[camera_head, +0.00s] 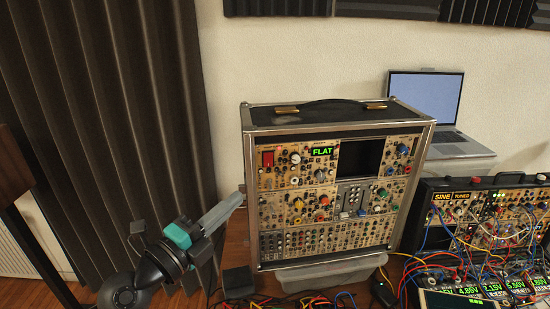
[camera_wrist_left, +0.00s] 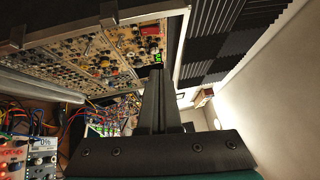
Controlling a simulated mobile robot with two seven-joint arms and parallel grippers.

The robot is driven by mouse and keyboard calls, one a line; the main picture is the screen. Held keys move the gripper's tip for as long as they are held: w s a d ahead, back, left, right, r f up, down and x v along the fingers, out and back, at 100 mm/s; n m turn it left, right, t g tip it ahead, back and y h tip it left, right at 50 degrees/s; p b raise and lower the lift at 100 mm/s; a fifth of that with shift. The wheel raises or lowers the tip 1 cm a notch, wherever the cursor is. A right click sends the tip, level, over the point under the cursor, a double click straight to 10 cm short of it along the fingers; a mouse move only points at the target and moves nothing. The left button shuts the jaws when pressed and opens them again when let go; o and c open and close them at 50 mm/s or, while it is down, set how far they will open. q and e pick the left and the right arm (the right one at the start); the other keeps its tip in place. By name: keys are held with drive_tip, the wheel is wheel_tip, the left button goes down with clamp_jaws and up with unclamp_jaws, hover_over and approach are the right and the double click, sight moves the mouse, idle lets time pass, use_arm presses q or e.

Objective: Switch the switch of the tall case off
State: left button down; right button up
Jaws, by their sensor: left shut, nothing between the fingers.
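The tall case (camera_head: 438,130) stands upright with a silver frame, a black top with a handle, and a front full of knobs, sockets and a green "FLAT" display (camera_head: 321,152). A red switch-like part (camera_head: 268,158) sits at the upper left of its front; whether it is on or off I cannot tell. My left gripper (camera_head: 236,199) is shut and empty, left of the case and lower than the red part, apparently apart from the case. In the left wrist view its closed fingers (camera_wrist_left: 159,82) point towards the case panel (camera_wrist_left: 90,55). My right gripper is not in view.
A lower case (camera_head: 480,182) with many patch cables stands at the right. A laptop (camera_head: 425,95) is behind. A clear plastic box (camera_head: 330,273) is under the tall case, with a small black box (camera_head: 238,282) beside it. Dark curtain (camera_head: 110,90) hangs at the left.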

use_arm(q)
approach(268, 160)
drive_tip(key=x, duration=0.4)
drive_tip(key=b+x, duration=0.1)
drive_tip(key=x, duration=0.1)
drive_tip(key=shift+d+r, duration=0.4)
drive_tip(key=shift+d, duration=0.2)
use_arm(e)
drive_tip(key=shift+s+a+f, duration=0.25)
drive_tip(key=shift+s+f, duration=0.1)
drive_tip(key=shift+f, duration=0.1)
